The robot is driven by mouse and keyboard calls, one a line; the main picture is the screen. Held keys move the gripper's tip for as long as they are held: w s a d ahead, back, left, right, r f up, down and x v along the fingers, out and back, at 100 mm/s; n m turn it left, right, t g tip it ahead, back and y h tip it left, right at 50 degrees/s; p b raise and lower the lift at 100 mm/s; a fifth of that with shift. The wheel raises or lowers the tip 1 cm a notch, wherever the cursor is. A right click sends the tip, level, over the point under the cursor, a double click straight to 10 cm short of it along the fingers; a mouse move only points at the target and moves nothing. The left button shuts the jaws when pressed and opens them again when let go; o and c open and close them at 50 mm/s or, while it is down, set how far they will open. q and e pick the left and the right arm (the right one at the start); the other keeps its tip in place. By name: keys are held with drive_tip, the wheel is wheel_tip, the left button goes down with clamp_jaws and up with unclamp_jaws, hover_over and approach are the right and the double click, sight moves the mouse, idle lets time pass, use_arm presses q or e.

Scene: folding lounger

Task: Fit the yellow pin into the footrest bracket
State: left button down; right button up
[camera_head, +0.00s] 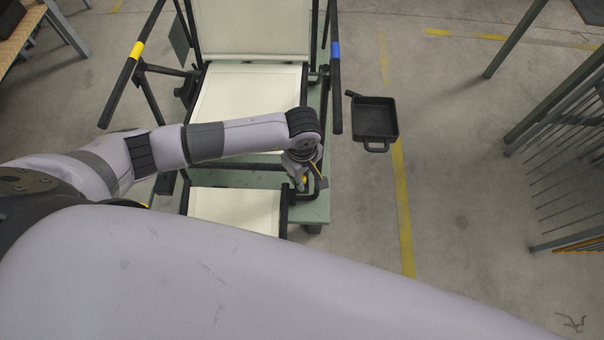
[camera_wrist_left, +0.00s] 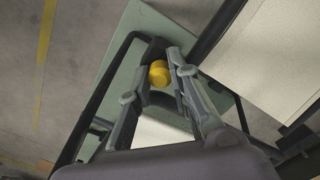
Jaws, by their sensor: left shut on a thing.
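My left gripper (camera_head: 306,181) is at the right side of the lounger, by the gap between the seat and the footrest. In the left wrist view my left gripper (camera_wrist_left: 160,78) is shut on the yellow pin (camera_wrist_left: 159,73), whose round yellow end shows between the fingertips. A dark frame part lies just beyond the pin; I cannot tell whether the pin is in the bracket. The cream footrest (camera_head: 235,206) is below the seat (camera_head: 247,100). The footrest bracket is not clearly visible, hidden by the gripper. My right gripper is not in view.
A black tray (camera_head: 375,117) lies to the right. Metal racks stand at far right; floor between is clear.

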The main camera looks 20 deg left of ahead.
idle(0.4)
use_arm(q)
drive_tip(key=c, duration=1.4)
unclamp_jaws()
drive_tip(key=shift+r, duration=0.15)
wheel_tip(320, 180, up, 12)
